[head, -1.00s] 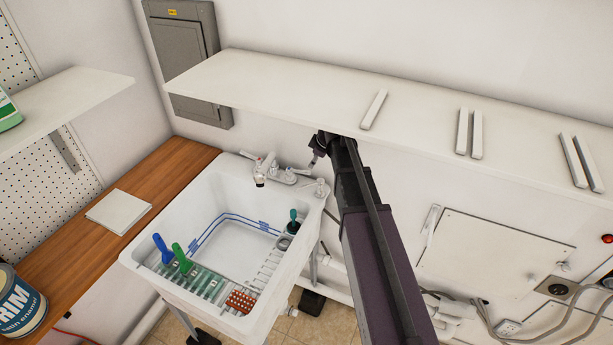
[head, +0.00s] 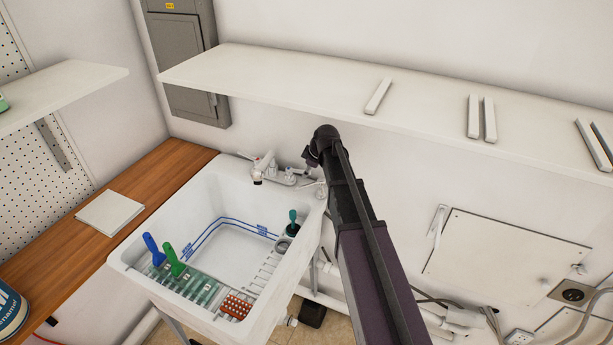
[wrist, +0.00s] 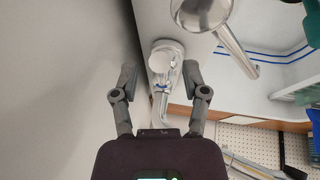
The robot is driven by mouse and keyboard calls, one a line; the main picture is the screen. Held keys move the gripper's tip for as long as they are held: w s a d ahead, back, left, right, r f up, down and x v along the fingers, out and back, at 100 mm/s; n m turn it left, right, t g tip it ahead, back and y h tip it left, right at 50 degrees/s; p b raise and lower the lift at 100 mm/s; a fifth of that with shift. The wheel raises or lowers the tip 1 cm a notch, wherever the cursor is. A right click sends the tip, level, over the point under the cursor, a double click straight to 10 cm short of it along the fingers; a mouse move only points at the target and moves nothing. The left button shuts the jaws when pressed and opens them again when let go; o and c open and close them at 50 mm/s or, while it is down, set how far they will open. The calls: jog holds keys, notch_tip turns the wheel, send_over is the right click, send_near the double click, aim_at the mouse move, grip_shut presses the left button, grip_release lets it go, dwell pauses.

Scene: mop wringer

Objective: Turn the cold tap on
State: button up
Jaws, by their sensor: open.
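The sink tap (head: 268,168) stands on the back rim of the white sink, with a spout to the left and a handle at its right end. My gripper (head: 308,158) is beside the tap's right end, below the wall shelf. In the wrist view my gripper (wrist: 158,70) is open, with its two fingers apart. A round-topped chrome tap part (wrist: 166,58) shows between and beyond the fingers. I see nothing held, and cannot tell whether a finger touches the tap. I cannot tell the cold handle by any marking.
A wooden counter (head: 62,240) is at left.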

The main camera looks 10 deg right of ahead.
jog(key=shift+w+a+f+b, duration=0.1)
jog(key=shift+w+f+b, duration=0.15)
jog(key=shift+f, duration=0.25)
grip_shut()
